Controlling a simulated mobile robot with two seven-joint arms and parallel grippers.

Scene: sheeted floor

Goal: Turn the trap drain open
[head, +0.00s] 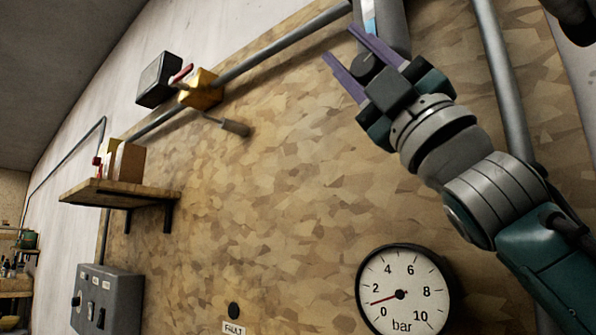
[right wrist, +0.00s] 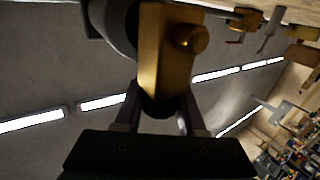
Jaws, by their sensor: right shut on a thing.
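A grey trap cylinder (head: 378,22) with a blue and white label hangs at the top of the head view, cut off by the edge. My right gripper (head: 340,45) is at its lower end, with purple fingers on either side of a dark round piece (head: 368,67). In the right wrist view, a brass body (right wrist: 165,60) with a side knob (right wrist: 195,39) rises above my right gripper (right wrist: 160,112). The fingers are shut on its dark lower end. Part of the grip is hidden by the fingers. My left gripper is not in view.
A yellow valve (head: 202,90) with red and grey levers sits on the pipe (head: 285,53) by a black box (head: 158,79). A shelf (head: 120,193), grey switch box (head: 106,300) and pressure gauge (head: 405,290) are on the wall. A vertical pipe (head: 505,80) runs behind my right arm.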

